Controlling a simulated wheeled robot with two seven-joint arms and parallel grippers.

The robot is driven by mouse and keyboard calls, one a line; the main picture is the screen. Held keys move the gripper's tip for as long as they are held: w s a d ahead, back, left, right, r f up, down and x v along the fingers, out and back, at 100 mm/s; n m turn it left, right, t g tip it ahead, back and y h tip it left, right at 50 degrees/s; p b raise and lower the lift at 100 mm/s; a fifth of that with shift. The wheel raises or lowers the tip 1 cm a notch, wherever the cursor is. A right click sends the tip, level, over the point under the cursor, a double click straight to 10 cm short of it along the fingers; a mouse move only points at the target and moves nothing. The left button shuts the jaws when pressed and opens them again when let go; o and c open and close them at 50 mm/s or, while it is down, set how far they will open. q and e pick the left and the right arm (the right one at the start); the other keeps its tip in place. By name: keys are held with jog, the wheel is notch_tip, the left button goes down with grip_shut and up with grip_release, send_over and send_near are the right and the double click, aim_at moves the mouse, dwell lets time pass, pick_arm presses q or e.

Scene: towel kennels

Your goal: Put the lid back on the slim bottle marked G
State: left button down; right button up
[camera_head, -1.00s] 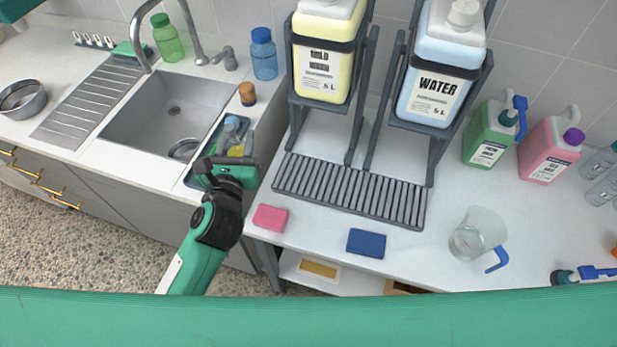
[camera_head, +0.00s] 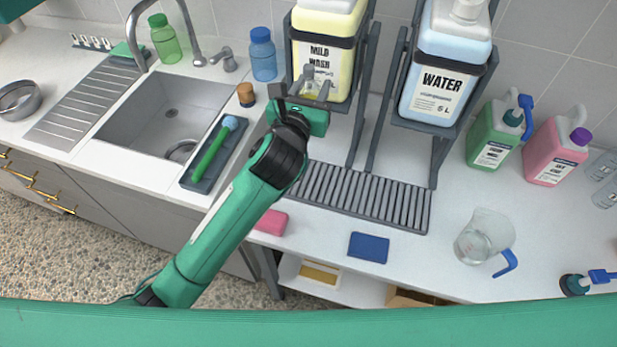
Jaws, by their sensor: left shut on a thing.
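My left gripper (camera_head: 315,88) is raised in front of the yellow "MILD WASH" container. It is shut on a small clear slim bottle (camera_head: 309,80), which looks upright with a little yellow in its lower part. The fingers and the container behind hide much of it. I cannot read a G on it, and I cannot tell whether its top is covered. I cannot make out a lid for certain; a small brown cork-like piece (camera_head: 246,94) stands on the counter right of the sink. My right gripper is not in view.
A dark tray (camera_head: 187,180) right of the sink holds a green brush. The mild wash (camera_head: 326,55) and water (camera_head: 441,85) containers stand on racks above a slatted drain grid (camera_head: 375,198). Pink and blue sponges (camera_head: 369,247) lie near the front edge. A jug (camera_head: 484,236) stands to the right.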

pick_arm(q)
notch_tip(320, 180, down, 16)
jog(key=b, duration=0.1)
jog(key=shift+r, duration=0.15)
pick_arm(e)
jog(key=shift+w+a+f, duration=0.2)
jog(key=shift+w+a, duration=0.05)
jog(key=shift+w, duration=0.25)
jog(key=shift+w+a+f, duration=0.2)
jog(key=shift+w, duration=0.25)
pick_arm(q)
notch_tip(320, 180, down, 4)
jog(key=shift+f+b, duration=0.15)
jog(key=shift+b, duration=0.6)
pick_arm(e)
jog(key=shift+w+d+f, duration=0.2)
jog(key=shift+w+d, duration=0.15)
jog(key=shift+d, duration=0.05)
